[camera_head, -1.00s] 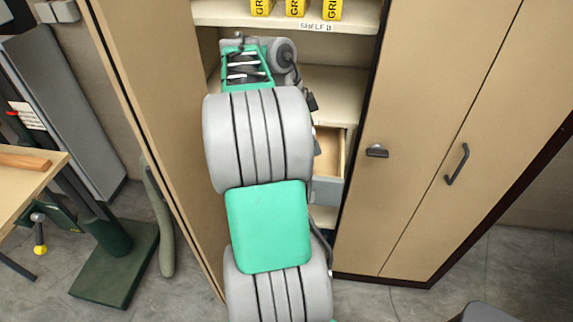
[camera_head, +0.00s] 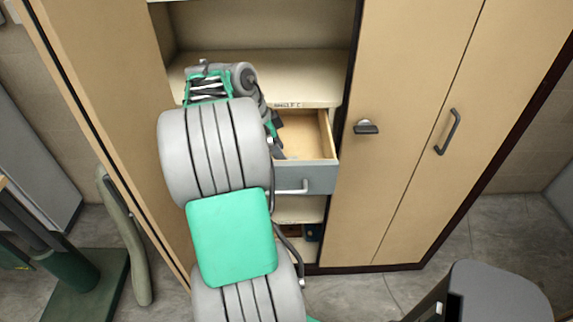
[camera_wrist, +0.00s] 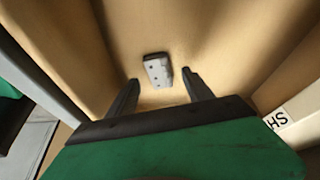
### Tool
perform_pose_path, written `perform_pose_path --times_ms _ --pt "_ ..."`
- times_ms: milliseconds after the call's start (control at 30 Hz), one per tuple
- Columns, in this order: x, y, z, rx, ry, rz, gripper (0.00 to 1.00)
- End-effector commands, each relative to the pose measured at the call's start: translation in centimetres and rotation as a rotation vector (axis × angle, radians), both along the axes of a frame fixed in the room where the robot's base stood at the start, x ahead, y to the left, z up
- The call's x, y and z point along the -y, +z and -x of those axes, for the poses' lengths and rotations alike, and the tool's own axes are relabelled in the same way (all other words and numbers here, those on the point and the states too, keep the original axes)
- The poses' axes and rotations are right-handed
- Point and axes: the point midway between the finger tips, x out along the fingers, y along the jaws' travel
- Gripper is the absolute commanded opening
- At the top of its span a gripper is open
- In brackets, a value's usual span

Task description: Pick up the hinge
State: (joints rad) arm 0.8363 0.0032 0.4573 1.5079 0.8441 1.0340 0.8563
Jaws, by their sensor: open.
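The hinge (camera_wrist: 157,70) is a small light-grey metal piece with dark holes, lying on the tan floor of the open drawer in the wrist view. My gripper (camera_wrist: 159,82) is open, with its two dark fingers apart and the hinge seen between and just beyond their tips. I cannot tell whether the fingers touch the drawer floor; the hinge is not held. In the head view my gripper (camera_head: 279,140) reaches into the drawer and is mostly hidden by my arm. The hinge cannot be made out in the head view.
The pulled-out drawer (camera_head: 318,179) has a grey front and wooden side walls close around my gripper. A shelf (camera_head: 300,85) lies just above it. The cabinet door (camera_head: 395,190) at the right is shut. A grey object (camera_head: 490,295) stands at the lower right.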

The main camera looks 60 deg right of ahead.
Motion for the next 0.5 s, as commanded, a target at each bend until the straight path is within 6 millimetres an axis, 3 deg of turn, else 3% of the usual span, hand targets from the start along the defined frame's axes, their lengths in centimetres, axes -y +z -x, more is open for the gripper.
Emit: perform_pose_path --times_ms 133,367,500 --pt "0.5 -1.9 0.7 0.0 -0.001 0.0 0.6" --pt "0.6 -2.1 0.8 0.0 -0.003 0.0 0.6" --pt "0.7 -2.1 0.9 0.0 -0.004 0.0 0.49"
